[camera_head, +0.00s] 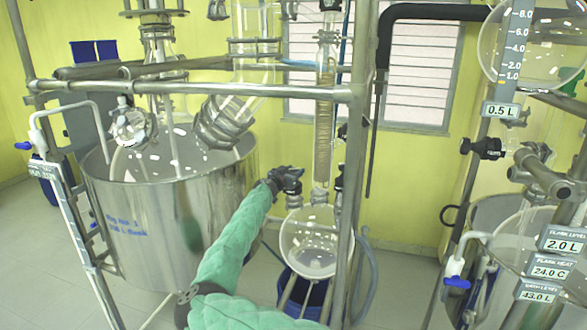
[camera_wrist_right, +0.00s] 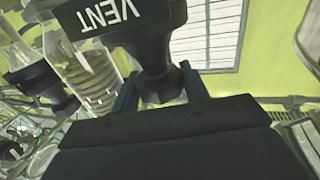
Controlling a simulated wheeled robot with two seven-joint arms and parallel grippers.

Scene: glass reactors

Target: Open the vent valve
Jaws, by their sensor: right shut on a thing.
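The vent valve is a black knob with a white "VENT" label, upside down in the right wrist view (camera_wrist_right: 118,18). Its narrower black stem (camera_wrist_right: 158,75) sits between the two fingers of my right gripper (camera_wrist_right: 160,92). In the head view my green-sleeved right arm reaches up from the bottom, and the right gripper (camera_head: 280,181) is at the black valve fitting (camera_head: 291,176) above the round glass flask. The gripper is shut on the valve; the gripper hides part of it in the head view. My left gripper is not in view.
A round glass flask (camera_head: 316,240) hangs just right of my forearm. A vertical metal post (camera_head: 355,150) and a coiled glass condenser (camera_head: 324,120) stand close by. A large steel vessel (camera_head: 150,225) is to the left. A second reactor with readouts (camera_head: 540,265) is at the right.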

